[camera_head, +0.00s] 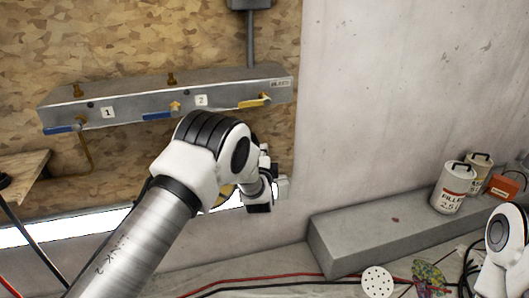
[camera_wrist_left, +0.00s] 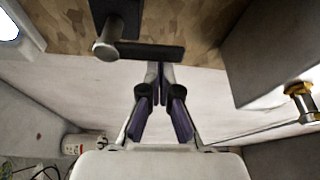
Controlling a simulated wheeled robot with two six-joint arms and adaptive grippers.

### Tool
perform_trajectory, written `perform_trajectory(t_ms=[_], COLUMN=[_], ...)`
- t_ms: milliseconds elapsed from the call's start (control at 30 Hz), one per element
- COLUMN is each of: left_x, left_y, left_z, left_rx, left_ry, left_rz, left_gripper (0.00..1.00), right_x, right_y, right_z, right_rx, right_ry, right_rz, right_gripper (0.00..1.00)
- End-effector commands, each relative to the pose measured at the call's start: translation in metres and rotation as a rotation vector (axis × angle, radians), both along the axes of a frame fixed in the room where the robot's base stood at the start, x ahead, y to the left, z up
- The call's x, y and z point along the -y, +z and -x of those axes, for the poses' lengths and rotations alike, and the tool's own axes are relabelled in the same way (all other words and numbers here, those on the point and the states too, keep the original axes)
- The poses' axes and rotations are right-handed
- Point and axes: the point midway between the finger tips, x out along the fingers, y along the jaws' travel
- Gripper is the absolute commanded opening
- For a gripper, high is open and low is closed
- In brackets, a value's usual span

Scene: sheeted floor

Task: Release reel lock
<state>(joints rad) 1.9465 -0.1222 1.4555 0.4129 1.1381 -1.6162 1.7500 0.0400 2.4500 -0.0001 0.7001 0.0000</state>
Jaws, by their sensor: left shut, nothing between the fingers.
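My left gripper (camera_head: 262,197) is in front of the lower wall, partly hidden by its own arm in the head view. In the left wrist view its purple-padded fingers (camera_wrist_left: 159,78) are together at the tips and hold nothing. The tips are at a dark flat bar (camera_wrist_left: 152,52); I cannot tell whether they touch it. A round metal pin (camera_wrist_left: 105,46) stands beside the bar on a dark bracket (camera_wrist_left: 120,15). Whether these belong to the reel lock is unclear. A yellowish edge (camera_head: 222,200) shows behind my arm; the reel is otherwise hidden. My right gripper is out of view.
A grey manifold (camera_head: 180,97) with blue and yellow levers is above my left arm. A brass fitting (camera_wrist_left: 301,99) is at the right in the wrist view. A grey ledge (camera_head: 380,232) with filler cans (camera_head: 453,190) is at right. Red and black cables cross the floor.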

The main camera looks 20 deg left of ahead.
Motion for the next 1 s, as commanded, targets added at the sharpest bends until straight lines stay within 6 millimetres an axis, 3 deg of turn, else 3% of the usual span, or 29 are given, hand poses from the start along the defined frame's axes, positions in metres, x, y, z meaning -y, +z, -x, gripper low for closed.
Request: perform_trajectory(t_ms=[267,1000], left_x=[-0.007,-0.034], left_y=[-0.002,-0.010], left_z=[0.005,0.023], left_rx=[0.080,0.449], left_ry=[0.003,0.004], left_rz=[0.120,0.669], left_gripper=[0.00,0.00], right_x=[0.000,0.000], right_y=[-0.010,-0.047], right_z=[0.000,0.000], right_rx=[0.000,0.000], right_ry=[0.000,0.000], right_rz=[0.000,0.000], right_gripper=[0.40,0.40])
